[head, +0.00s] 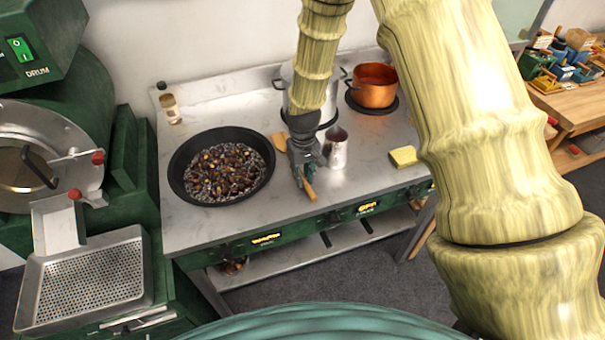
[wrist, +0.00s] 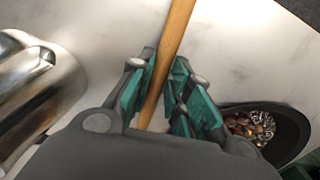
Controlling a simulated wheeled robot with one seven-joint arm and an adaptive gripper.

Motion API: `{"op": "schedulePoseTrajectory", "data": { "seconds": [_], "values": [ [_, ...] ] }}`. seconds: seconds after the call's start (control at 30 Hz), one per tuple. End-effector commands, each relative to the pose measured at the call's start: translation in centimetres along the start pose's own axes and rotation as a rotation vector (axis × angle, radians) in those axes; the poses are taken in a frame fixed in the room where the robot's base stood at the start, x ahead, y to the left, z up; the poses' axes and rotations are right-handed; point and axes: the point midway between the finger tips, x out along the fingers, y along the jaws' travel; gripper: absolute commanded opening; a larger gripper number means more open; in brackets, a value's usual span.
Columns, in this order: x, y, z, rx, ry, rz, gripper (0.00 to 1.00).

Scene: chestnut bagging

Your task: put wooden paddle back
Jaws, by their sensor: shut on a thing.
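The wooden paddle (head: 309,191) is in my gripper (head: 304,174), above the metal counter. Its handle end sticks out below the fingers toward the counter's front edge, and a wider tan part (head: 279,142) shows behind the gripper on the left. In the wrist view the handle (wrist: 176,38) runs between the two green finger pads of my gripper (wrist: 160,90), which is shut on it. The middle of the paddle is hidden by the gripper in the head view. I cannot tell whether the paddle touches the counter.
A black pan (head: 186,188) of chestnuts lies left of the gripper. A metal jug (head: 336,154) stands close on its right. A steel pot (head: 288,76) and a copper pot (head: 374,92) stand behind. A yellow sponge (head: 404,156) is further right. The counter's front strip (head: 230,228) is clear.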

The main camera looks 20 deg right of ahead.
Motion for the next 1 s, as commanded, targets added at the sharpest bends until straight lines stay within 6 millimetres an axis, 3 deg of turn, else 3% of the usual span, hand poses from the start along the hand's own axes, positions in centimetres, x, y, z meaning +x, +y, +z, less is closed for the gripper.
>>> {"op": "schedulePoseTrajectory", "data": {
  "seconds": [0.13, 0.17, 0.3, 0.7, 1.0],
  "values": [
    [0.2, 0.0, 0.0, 0.000, 0.000, 0.000, 0.00],
    [0.2, 0.0, 0.0, 0.000, 0.000, 0.000, 0.21],
    [0.2, 0.0, 0.0, 0.000, 0.000, 0.000, 0.44],
    [-0.2, 0.0, 0.0, 0.000, 0.000, 0.000, 0.44],
    [-3.9, 0.0, -0.1, 0.000, 0.003, 0.000, 0.44]
  ]
}}
